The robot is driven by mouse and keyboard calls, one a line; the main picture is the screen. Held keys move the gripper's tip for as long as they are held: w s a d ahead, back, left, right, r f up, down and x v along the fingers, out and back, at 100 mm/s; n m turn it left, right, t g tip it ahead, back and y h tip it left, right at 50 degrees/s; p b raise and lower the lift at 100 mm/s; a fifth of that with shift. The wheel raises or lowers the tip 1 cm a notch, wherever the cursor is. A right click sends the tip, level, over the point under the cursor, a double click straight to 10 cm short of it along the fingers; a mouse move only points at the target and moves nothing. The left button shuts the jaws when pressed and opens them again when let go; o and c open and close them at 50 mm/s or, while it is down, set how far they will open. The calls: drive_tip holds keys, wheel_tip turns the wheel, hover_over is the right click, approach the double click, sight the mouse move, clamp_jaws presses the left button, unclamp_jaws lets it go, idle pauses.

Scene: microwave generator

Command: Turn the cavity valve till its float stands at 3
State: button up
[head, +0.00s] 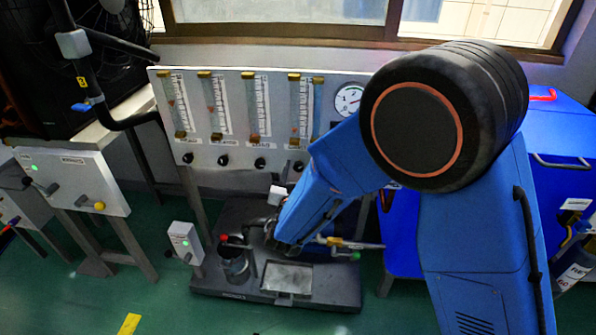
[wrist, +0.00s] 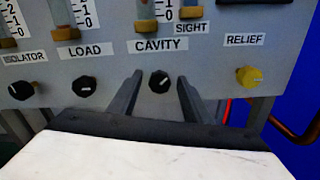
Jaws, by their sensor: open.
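The cavity valve is a black round knob (wrist: 159,81) with a white pointer mark, under the CAVITY label (wrist: 160,45) on the grey panel. My gripper (wrist: 160,77) is open, with one finger to the left and one to the right of the knob in the wrist view. No contact shows, and I cannot tell the gap in depth. The cavity flow tube (head: 294,104) stands above the knob in the head view. In the wrist view only the tube's brass lower end (wrist: 146,26) and lowest scale marks show. My arm hides the fingers in the head view.
The black load knob (wrist: 84,87) and isolator knob (wrist: 21,90) sit left of the cavity knob. The yellow relief knob (wrist: 249,77) is to the right. A round gauge (head: 349,99) is on the panel. A dark base (head: 325,289) with fittings lies below.

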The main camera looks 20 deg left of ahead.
drive_tip(key=c, duration=1.1)
drive_tip(key=shift+n, duration=1.7)
drive_tip(key=o, duration=1.1)
drive_tip(key=v, duration=1.7)
drive_tip(key=shift+s, duration=0.25)
drive_tip(key=shift+f, duration=0.1)
